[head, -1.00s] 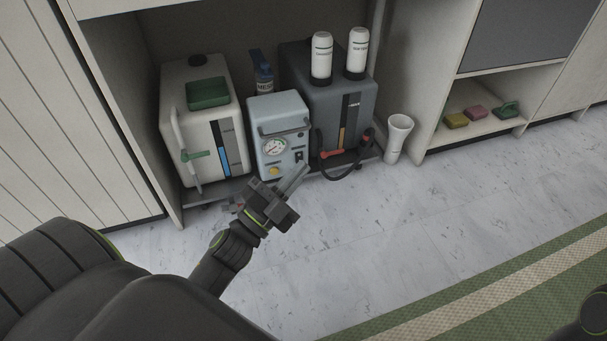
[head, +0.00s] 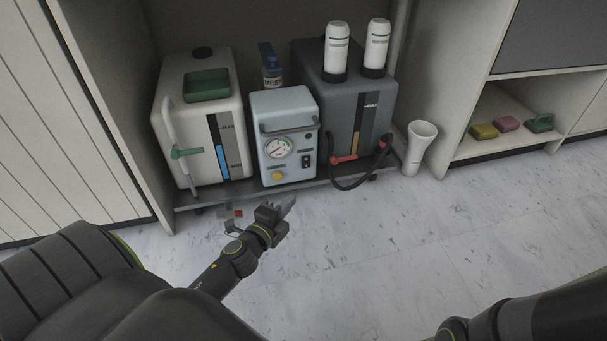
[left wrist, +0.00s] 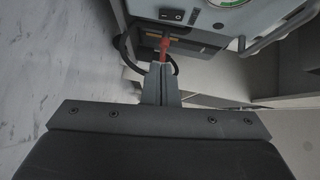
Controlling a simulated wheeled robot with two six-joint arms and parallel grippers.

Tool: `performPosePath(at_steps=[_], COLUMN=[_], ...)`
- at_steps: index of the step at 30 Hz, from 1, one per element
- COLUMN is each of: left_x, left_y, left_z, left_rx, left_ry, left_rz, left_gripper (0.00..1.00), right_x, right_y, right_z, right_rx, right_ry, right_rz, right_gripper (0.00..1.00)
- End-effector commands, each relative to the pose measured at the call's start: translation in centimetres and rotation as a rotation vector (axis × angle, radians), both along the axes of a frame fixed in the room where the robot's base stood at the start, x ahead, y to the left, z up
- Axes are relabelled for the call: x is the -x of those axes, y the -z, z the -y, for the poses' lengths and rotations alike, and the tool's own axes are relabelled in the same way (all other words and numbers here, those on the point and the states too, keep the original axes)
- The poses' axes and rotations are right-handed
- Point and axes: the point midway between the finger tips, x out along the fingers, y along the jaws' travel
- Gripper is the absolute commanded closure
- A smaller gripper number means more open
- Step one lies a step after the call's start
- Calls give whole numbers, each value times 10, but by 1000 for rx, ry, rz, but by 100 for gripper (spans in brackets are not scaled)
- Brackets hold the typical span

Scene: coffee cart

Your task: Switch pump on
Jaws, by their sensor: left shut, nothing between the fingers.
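I cannot tell which way the rocker is tipped. My left gripper (head: 289,204) is shut and empty, in front of and below the pump in the head view. In the left wrist view its fingers (left wrist: 161,72) point toward the pump front, apart from the switch (left wrist: 172,14). My right gripper is out of view; only part of that arm shows.
A white tank (head: 192,120) stands left of the pump, and a dark grey tank (head: 335,105) with a red-handled black hose (head: 350,187) stands right. A blue bottle (head: 271,66) is behind. A white cup (head: 418,150) stands on the right. The floor in front is mostly clear.

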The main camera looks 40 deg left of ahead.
Motion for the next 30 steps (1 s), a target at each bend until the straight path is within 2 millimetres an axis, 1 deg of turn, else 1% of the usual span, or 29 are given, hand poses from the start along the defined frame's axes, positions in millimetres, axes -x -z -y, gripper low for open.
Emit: performPosePath(at_steps=[5,10,18,21,24,30], left_x=[-20,-52,-101,-110,-118,-123], left_y=[0,3,9,13,13,14], left_z=[-1,-3,-7,-22,-30,-37], left_rx=[2,2,2,-2,0,2], left_ry=[1,1,1,1,2,1], left_rz=[3,3,2,1,1,0], left_gripper=[100,100,100,100,100,100], right_x=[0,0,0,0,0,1], right_y=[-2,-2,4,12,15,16], right_z=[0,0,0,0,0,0], right_rx=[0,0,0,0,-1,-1], right_ry=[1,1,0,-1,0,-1], right_rz=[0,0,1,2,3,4], right_gripper=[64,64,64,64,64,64])
